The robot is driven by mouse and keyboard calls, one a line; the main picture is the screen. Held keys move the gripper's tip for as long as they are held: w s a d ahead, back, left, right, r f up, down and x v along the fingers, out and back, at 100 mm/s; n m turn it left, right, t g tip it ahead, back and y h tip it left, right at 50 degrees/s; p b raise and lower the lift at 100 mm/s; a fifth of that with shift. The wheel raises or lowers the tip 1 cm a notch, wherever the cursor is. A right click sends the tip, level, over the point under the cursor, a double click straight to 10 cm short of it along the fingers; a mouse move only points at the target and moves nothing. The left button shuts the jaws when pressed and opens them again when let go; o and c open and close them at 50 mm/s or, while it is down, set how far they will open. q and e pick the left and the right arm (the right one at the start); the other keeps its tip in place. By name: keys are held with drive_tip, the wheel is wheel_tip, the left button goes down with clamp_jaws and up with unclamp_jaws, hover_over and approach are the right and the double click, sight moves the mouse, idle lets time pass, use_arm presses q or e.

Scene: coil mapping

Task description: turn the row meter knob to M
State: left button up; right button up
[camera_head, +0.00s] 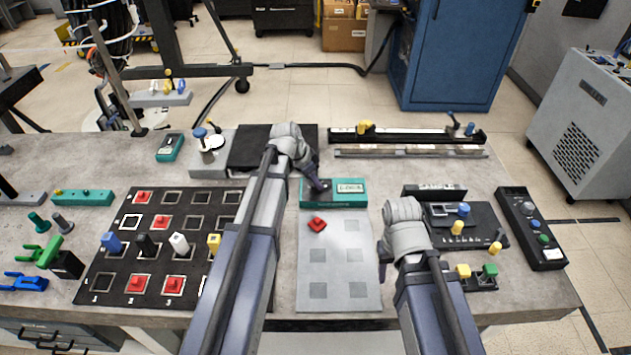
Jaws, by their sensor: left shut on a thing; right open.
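A teal meter box (345,201) with a lit display (350,188) sits at the middle of the table, at the far end of a grey sheet. My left gripper (319,185) reaches down over the left part of this box and is shut on its knob. The fingers cover the knob, so its pointer and the letters around it cannot be read. The display text is too small to read surely. My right gripper (383,250) is open and empty, low beside the right edge of the grey sheet.
A red piece (317,224) lies on the grey sheet (340,270). A black grid board (125,260) with red pieces and coloured pegs is at left. Black panels with knobs (530,228) stand at right. Long rails (410,152) lie at the back.

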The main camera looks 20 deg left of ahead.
use_arm(q)
clamp_jaws()
drive_tip(key=n, duration=0.1)
drive_tip(key=n+y, duration=0.1)
drive_tip(key=n, duration=0.1)
drive_tip(key=shift+s+d+t, duration=0.15)
drive_tip(key=shift+t, duration=0.15)
drive_tip(key=n+y, duration=0.1)
drive_tip(key=n, duration=0.3)
drive_tip(key=shift+d+n+t+y, duration=0.15)
drive_tip(key=shift+n+t+y, duration=0.15)
drive_tip(key=shift+n+y, duration=0.1)
drive_tip(key=n, duration=0.2)
drive_tip(key=n+y, duration=0.1)
drive_tip(key=n, duration=0.1)
drive_tip(key=shift+d+y, duration=0.1)
drive_tip(key=shift+y, duration=0.2)
drive_tip(key=shift+d+n+g+y, duration=0.1)
drive_tip(key=shift+n+g+y, duration=0.5)
drive_tip(key=shift+n, duration=1.3)
drive_tip(key=o, duration=0.7)
unclamp_jaws()
drive_tip(key=shift+r, duration=0.1)
